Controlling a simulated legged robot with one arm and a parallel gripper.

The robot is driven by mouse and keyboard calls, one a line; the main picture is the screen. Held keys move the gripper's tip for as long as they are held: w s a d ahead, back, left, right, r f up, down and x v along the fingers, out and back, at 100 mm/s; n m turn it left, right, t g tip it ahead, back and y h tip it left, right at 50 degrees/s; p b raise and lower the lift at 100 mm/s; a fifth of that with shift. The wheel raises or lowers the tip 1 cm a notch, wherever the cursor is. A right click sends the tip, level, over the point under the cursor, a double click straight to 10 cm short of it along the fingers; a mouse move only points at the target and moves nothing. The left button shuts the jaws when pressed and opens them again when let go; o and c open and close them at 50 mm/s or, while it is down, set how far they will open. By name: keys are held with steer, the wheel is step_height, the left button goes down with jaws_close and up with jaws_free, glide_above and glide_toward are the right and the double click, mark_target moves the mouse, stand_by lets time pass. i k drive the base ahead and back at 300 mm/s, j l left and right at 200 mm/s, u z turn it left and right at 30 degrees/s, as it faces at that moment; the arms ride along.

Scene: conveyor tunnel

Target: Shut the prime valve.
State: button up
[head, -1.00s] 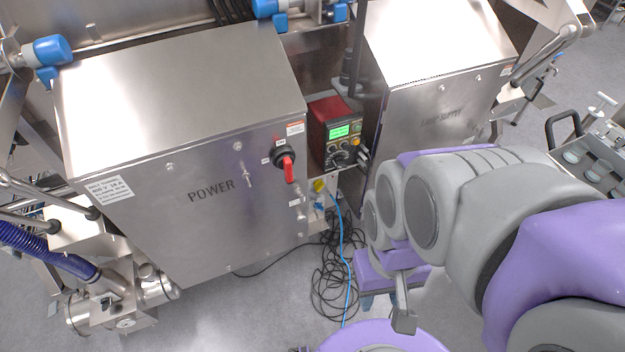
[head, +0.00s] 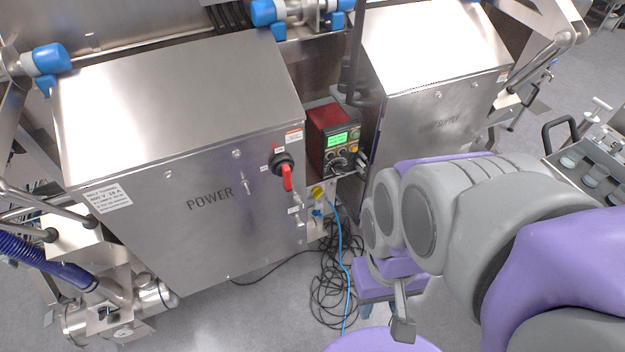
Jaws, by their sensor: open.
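No part in view carries a label that I can read as the prime valve, so I cannot tell which one it is. Blue-capped pipe fittings (head: 47,60) show at the upper left, and more blue-capped fittings (head: 268,14) at the top middle. A steel pipe fitting (head: 122,298) stands at the lower left. My gripper (head: 402,318) is partly in view at the lower right, beyond my grey and purple arm. It is open, points down over the floor and touches none of these fittings. My arm hides part of it.
A steel POWER cabinet (head: 165,225) with a red rotary switch (head: 286,177) fills the left. A red control box (head: 335,133) sits between it and a second cabinet (head: 430,112). Black cables (head: 335,285) lie on the floor. A trolley (head: 585,160) stands at right.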

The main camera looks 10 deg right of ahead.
mark_target(318, 190)
steer(key=l, duration=0.7)
steer(key=k+l, duration=0.15)
steer(key=l, duration=0.55)
